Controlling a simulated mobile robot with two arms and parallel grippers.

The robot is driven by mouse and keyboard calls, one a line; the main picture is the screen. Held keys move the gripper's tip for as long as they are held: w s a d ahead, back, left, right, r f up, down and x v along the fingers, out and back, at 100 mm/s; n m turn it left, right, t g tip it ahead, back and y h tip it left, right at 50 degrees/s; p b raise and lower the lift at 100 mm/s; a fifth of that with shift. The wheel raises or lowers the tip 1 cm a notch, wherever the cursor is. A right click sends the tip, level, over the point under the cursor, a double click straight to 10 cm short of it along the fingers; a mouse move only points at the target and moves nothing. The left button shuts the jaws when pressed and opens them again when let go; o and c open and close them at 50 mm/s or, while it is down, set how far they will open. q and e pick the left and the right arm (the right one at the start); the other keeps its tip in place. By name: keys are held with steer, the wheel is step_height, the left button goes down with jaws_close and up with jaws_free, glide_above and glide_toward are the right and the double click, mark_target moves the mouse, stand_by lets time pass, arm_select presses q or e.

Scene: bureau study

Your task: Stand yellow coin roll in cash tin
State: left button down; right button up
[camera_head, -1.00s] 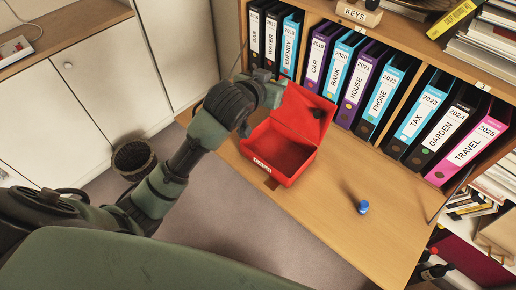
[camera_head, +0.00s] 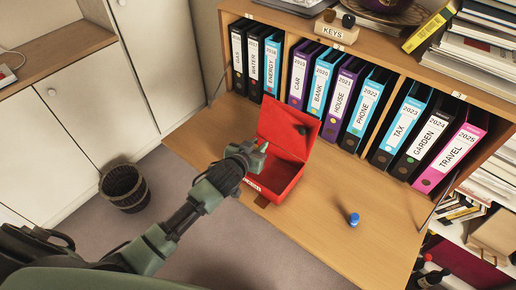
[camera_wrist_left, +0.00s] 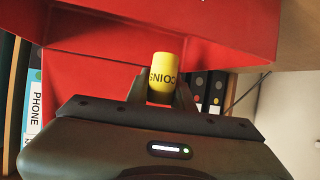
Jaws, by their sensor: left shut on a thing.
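The yellow coin roll (camera_wrist_left: 161,72) is between the fingers of my left gripper (camera_wrist_left: 160,92) in the left wrist view, its "COINS" lettering upside down. The red cash tin (camera_head: 278,188) stands on the wooden desk flap with its lid (camera_head: 289,128) raised. It also shows behind the roll in the left wrist view (camera_wrist_left: 90,75). In the head view my left gripper (camera_head: 256,154) is at the left side of the open tin, covering part of it. The roll is hidden in that view, and I cannot tell its height over the tin floor. My right gripper is out of view.
A small blue roll-like object (camera_head: 353,219) stands on the flap (camera_head: 330,250), right of the tin. A row of ring binders (camera_head: 365,115) lines the shelf behind the tin. The flap's right part is otherwise clear. A wicker basket (camera_head: 124,188) stands on the floor at left.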

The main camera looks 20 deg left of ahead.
arm_select(q)
steer(key=shift+f, duration=0.95)
steer(key=shift+f+b, duration=0.35)
steer(key=shift+f, duration=0.25)
steer(key=c, duration=1.2)
jaws_free()
steer(key=shift+r, duration=0.35)
steer(key=v, duration=1.2)
steer(key=shift+r, duration=0.35)
